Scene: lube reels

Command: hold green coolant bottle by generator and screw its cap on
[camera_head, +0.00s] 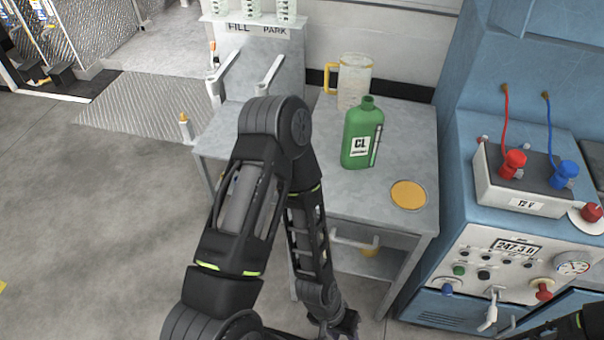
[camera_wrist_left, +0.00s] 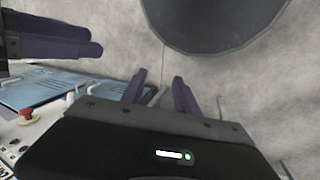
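The green coolant bottle (camera_head: 358,136), with a white "CL" label, stands upright on the grey metal bench (camera_head: 390,110) beside the generator (camera_head: 480,240). Its green neck shows no separate cap that I can make out; I cannot identify a cap elsewhere. My left gripper (camera_head: 345,330) hangs low in front of the bench, well below the bottle and apart from it. In the left wrist view its two purple fingers (camera_wrist_left: 160,75) stand apart with nothing between them. Part of my right arm shows at the lower right of the head view; its fingertips are not clear.
A clear jug (camera_head: 353,80) with a yellow handle stands behind the bottle. A flat yellow disc (camera_head: 408,195) lies on the bench's front right. A "FILL PARK" rack (camera_head: 256,30) stands at the back left. The 12 V battery (camera_head: 530,180) sits on the generator.

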